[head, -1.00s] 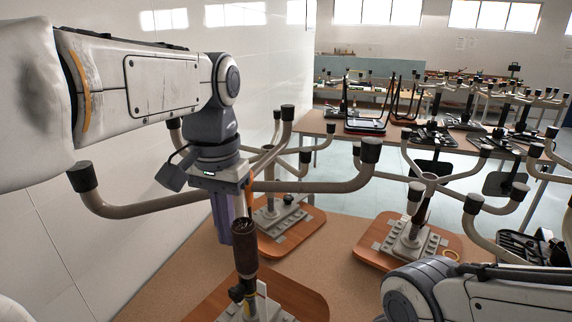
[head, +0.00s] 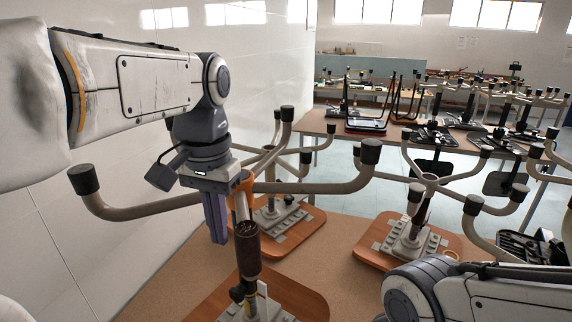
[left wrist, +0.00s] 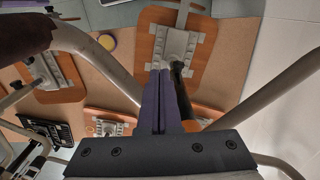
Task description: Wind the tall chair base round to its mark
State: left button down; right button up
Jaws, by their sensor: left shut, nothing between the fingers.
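The tall chair base (head: 325,187) stands nearest in the head view, upside up on a wooden board (head: 290,297). Its curved beige tubes end in dark caps, one at far left and one right of centre. A dark brown sleeve (head: 247,245) is on its upright post. In the left wrist view the shut fingers (left wrist: 159,76) show between beige tubes (left wrist: 95,58), with a board below. I cannot make out a mark. My right gripper is out of view.
Two more bases on wooden boards stand behind, one near the wall (head: 300,228) and one at right (head: 370,250). A table (head: 310,127) with black chair parts is further back. My right arm fills the lower right. A white wall is close on the left.

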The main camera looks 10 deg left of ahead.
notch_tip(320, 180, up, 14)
jog(key=p, duration=1.3)
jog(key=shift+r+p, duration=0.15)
jog(key=shift+p, duration=0.15)
